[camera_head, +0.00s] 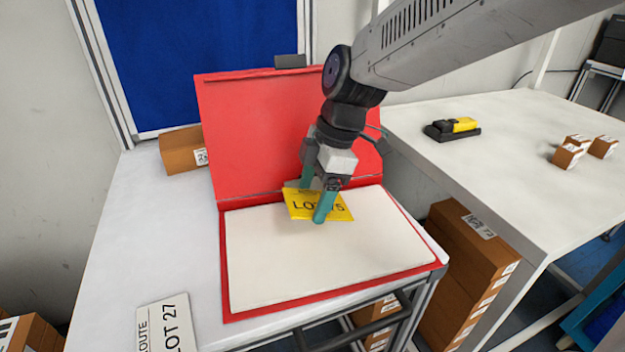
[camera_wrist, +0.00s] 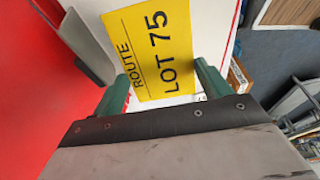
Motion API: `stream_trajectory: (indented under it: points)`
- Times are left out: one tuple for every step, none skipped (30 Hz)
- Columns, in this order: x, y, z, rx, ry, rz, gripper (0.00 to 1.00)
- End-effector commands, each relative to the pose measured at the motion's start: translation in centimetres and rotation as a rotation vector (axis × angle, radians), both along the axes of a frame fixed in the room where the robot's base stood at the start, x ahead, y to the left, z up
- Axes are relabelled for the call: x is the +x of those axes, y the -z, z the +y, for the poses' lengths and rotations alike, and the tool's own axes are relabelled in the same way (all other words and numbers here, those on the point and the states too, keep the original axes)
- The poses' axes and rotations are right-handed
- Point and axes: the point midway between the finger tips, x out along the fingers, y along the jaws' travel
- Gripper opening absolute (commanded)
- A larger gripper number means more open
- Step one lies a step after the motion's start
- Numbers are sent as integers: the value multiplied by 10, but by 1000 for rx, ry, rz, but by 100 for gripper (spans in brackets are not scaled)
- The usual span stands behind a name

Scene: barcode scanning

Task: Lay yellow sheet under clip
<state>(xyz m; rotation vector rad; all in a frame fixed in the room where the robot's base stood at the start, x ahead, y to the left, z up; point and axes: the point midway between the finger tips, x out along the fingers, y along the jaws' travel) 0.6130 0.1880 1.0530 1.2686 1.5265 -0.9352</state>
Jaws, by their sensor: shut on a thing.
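The yellow sheet (camera_head: 299,207), printed "LOT 75" and "ROUTE", is held by my gripper (camera_head: 316,195) over the white page of the open red folder (camera_head: 226,291). In the wrist view the sheet (camera_wrist: 165,45) extends away from between the two green fingers of my gripper (camera_wrist: 163,88). My gripper is shut on the sheet's near part. I cannot tell whether the sheet touches the page. A dark grey clip (camera_head: 290,61) shows at the top edge of the folder's raised red cover (camera_head: 250,130). A grey plate (camera_wrist: 88,48) beside the sheet in the wrist view is unclear.
A white "LOT 27" sheet (camera_head: 168,325) lies at the table's front left. A cardboard box (camera_head: 182,150) stands behind the folder's left side. The right table (camera_head: 480,165) holds a black and yellow device (camera_head: 453,129) and several small boxes. Boxes (camera_head: 462,270) stand below.

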Motion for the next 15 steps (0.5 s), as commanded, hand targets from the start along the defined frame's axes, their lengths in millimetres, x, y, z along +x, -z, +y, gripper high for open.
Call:
stream_trajectory:
  points:
    - [0,5,0,0,0,2,54]
    - [0,7,0,-1,-1,2,54]
    - [0,10,0,-1,0,1,54]
    - [0,12,0,-1,0,1,54]
    - [0,15,0,-1,-1,2,54]
    - [0,18,0,-1,0,2,54]
    - [0,20,0,-1,0,2,54]
    - [0,23,0,-1,0,2,54]
    - [0,26,0,-1,0,1,54]
    - [0,28,0,-1,-1,2,54]
    - [0,31,0,-1,-1,2,54]
    - [0,33,0,-1,-1,2,54]
    - [0,35,0,-1,0,1,54]
    - [0,37,0,0,0,1,54]
    - [0,39,0,0,0,1,54]
